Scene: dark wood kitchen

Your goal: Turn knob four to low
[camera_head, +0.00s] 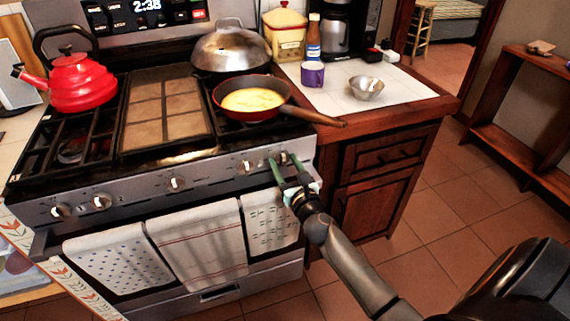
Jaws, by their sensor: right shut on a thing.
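The stove's front panel carries a row of silver knobs. The rightmost knob (283,158) sits between the green fingertips of my right gripper (281,157), which is shut on it. The fingers partly hide this knob, so its exact turn is hard to read. Just left of it is another knob (247,166), free of the gripper. Farther left are a middle knob (177,183) and two more at the left end, one inner (101,202) and one outer (60,211). No number labels can be read. My left gripper is not in view.
A red pan (220,97) with yellow food stands on the right burner, its wooden handle (316,116) reaching right. A red kettle (78,80) is at left, a domed lid (230,48) behind. Towels (197,245) hang below the knobs. Open floor lies right.

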